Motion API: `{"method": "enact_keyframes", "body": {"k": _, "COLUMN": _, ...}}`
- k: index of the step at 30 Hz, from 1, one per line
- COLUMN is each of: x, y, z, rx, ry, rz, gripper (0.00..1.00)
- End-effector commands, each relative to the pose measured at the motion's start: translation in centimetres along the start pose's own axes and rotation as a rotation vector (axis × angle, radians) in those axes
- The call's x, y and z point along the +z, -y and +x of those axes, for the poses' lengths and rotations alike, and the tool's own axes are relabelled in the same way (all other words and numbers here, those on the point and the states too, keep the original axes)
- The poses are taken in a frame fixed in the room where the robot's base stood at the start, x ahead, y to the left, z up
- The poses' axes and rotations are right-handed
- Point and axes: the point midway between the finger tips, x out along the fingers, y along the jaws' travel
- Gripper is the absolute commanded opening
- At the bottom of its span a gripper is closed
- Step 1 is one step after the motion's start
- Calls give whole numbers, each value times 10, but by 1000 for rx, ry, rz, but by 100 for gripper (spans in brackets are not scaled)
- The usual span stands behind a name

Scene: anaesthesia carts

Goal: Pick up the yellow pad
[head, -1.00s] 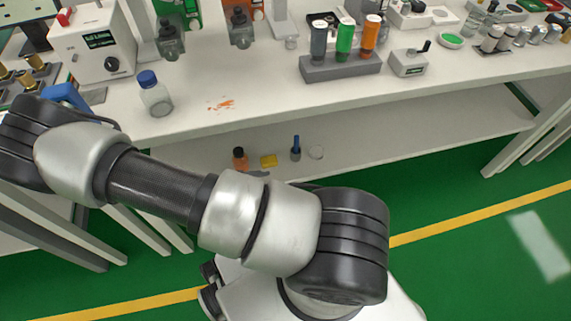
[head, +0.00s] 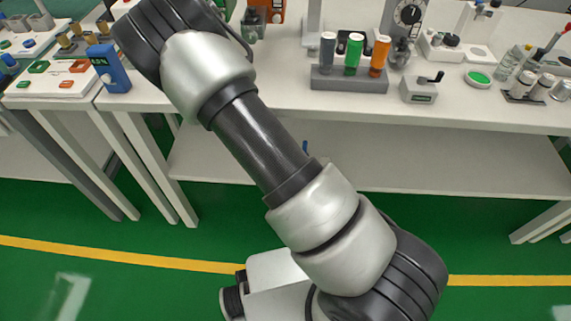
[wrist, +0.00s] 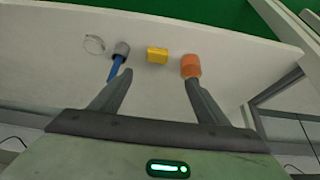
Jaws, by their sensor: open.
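The yellow pad (wrist: 157,55) lies on the white lower shelf in the wrist view. It is between a blue-handled thing with a grey end and an orange jar, and is apart from both. My gripper (wrist: 157,82) is open and empty, its two fingers spread on either side of the pad's line, with the pad beyond the fingertips. In the head view my arm hides the pad, and my gripper is out of sight.
The blue-handled thing (wrist: 118,62) is near the left finger and the orange jar (wrist: 191,66) near the right finger. A clear ring-shaped thing (wrist: 94,45) lies farther left. The upper tabletop (head: 460,125) overhangs the shelf (head: 440,178), with a rack of coloured tubes (head: 350,78) on it.

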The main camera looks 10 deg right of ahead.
Motion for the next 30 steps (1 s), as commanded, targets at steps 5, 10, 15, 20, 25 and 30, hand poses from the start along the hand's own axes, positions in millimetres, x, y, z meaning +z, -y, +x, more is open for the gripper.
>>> {"method": "enact_keyframes", "body": {"k": 5, "x": -1, "y": -1, "z": 24, "rx": -2, "ry": -6, "rz": 11, "gripper": 69}}
{"method": "enact_keyframes", "body": {"k": 10, "x": 0, "y": -1, "z": 62, "rx": 0, "ry": -5, "rz": 8, "gripper": 69}}
{"method": "enact_keyframes", "body": {"k": 15, "x": -1, "y": -1, "z": 97, "rx": -1, "ry": -5, "rz": 8, "gripper": 69}}
{"method": "enact_keyframes", "body": {"k": 20, "x": -2, "y": -1, "z": 117, "rx": -2, "ry": -5, "rz": 8, "gripper": 69}}
{"method": "enact_keyframes", "body": {"k": 25, "x": -2, "y": -2, "z": 126, "rx": -2, "ry": -5, "rz": 9, "gripper": 69}}
{"method": "enact_keyframes", "body": {"k": 30, "x": 1, "y": -8, "z": 152, "rx": 0, "ry": -4, "rz": 7, "gripper": 69}}
